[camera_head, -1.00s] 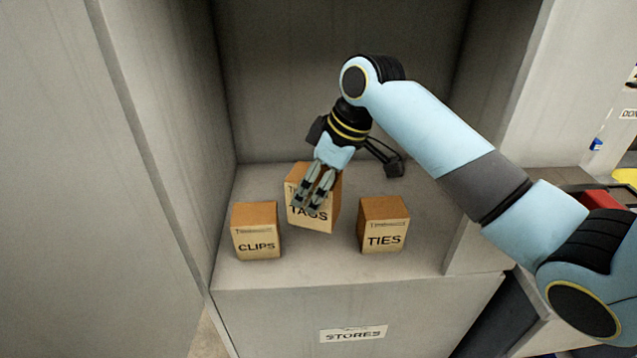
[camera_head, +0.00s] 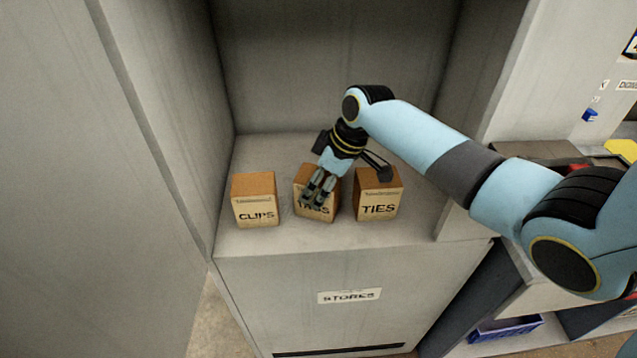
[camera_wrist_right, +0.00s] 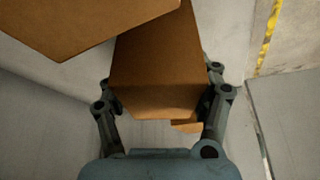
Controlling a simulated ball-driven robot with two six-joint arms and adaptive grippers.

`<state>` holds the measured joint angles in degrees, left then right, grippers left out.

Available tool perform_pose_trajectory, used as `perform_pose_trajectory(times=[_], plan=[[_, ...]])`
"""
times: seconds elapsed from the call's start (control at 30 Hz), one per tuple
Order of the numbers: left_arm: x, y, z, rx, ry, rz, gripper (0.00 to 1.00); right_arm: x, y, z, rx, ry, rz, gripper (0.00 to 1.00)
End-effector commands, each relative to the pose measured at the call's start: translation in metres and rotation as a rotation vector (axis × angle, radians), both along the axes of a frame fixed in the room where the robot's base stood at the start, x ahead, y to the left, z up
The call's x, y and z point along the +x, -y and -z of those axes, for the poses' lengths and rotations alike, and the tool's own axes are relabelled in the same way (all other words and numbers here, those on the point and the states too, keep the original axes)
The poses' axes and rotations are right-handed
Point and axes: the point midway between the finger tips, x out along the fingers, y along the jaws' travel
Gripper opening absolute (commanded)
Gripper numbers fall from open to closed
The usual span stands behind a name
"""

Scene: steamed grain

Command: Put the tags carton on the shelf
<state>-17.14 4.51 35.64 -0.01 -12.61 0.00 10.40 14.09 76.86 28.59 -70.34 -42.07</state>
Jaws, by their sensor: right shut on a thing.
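The tags carton (camera_head: 315,207) is a brown box with a pale label, between the clips carton (camera_head: 255,203) and the ties carton (camera_head: 378,198) on the grey shelf (camera_head: 290,240). My right gripper (camera_head: 317,192) is shut on the tags carton from above, its fingers covering part of the label. In the right wrist view the tags carton (camera_wrist_right: 158,75) sits between the two fingers, and another carton (camera_wrist_right: 75,22) shows at upper left. The tags carton looks level with its neighbours; whether it rests fully on the shelf I cannot tell. My left gripper is not in view.
The shelf has a stores label (camera_head: 349,296) on its front and grey walls at the back and sides. The neighbouring cartons stand close on both sides. A blue bin (camera_head: 505,328) sits low at the right.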

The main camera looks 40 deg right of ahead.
Motion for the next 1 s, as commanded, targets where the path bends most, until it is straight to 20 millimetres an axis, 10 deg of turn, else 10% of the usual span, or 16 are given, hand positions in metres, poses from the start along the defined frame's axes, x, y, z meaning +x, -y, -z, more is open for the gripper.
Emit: perform_pose_trajectory(times=[0.2, 0.23, 0.4, 0.77, 1.0], plan=[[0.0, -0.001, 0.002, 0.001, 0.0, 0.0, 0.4, 0.0, 0.0, 0.002, 0.001, 0.001, 0.0, 0.19], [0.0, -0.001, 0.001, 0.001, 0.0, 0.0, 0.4, 0.0, 0.0, 0.002, 0.0, 0.0, 0.001, 0.66], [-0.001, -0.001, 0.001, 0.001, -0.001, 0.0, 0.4, 0.0, 0.0, 0.002, 0.0, 0.0, 0.001, 0.88], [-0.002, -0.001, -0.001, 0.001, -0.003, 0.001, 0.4, -0.001, 0.001, -0.003, -0.001, 0.001, 0.0, 0.9], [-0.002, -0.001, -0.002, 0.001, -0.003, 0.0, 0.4, -0.014, 0.012, -0.044, -0.003, 0.004, -0.001, 0.9]])
